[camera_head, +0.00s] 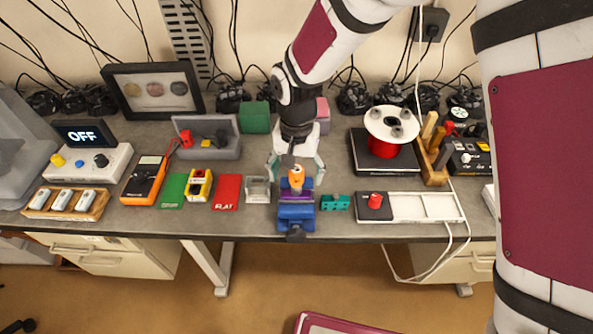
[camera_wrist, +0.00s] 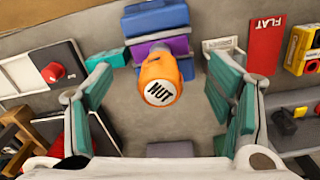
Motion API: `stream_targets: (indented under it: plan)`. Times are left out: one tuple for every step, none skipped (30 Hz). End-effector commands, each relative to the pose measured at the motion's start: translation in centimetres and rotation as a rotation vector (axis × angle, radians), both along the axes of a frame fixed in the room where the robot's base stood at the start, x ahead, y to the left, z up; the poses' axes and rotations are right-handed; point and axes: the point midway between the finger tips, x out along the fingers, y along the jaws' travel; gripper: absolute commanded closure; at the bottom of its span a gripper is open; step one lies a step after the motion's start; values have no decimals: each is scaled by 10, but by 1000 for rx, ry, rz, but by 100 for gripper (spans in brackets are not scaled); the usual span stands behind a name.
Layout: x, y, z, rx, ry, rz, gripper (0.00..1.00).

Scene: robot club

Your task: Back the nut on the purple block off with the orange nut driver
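The orange nut driver (camera_head: 296,178), with a white cap marked NUT, stands over the purple block (camera_head: 297,193). The block sits in the blue vise (camera_head: 296,214) at the table's front edge. The driver also shows in the wrist view (camera_wrist: 160,80), with the purple block (camera_wrist: 178,45) and the vise (camera_wrist: 155,18) beyond it. The nut is hidden under the driver. My gripper (camera_head: 297,167) is open, its teal-padded fingers on either side of the driver. In the wrist view my gripper (camera_wrist: 163,103) shows clear gaps between both pads and the handle.
A small grey tray (camera_head: 258,190) and a red FLAT card (camera_head: 227,192) lie left of the vise. A teal block (camera_head: 335,202) is close on its right, then a white panel with a red knob (camera_head: 375,200). A red spool (camera_head: 383,148) stands behind right.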

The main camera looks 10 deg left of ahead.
Motion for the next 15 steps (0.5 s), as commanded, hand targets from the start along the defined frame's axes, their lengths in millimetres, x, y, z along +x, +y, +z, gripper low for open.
stream_targets:
  plan:
    - [0, 0, 0, 0, -1, 0, 23]
    - [0, 0, 0, 0, -1, 0, 23]
    - [0, 0, 0, 0, -1, -1, 23]
    - [0, 0, 0, 0, -1, -1, 23]
    - [0, 0, 0, 0, -1, -1, 23]
    - [0, 0, 0, 0, -1, -1, 23]
    - [0, 0, 0, 0, -1, -3, 23]
    - [0, 0, 1, 0, -1, -10, 23]
    - [-1, 0, 1, 0, -1, -29, 23]
    - [-1, 0, 1, -1, -1, -51, 23]
    - [-3, 0, 2, -1, -1, -78, 23]
    - [-4, 0, 2, -1, -1, -125, 23]
    - [-4, 0, 3, -1, -1, -164, 23]
    - [-5, 0, 3, -1, -1, -202, 23]
    - [-5, 0, 3, -1, -2, -265, 23]
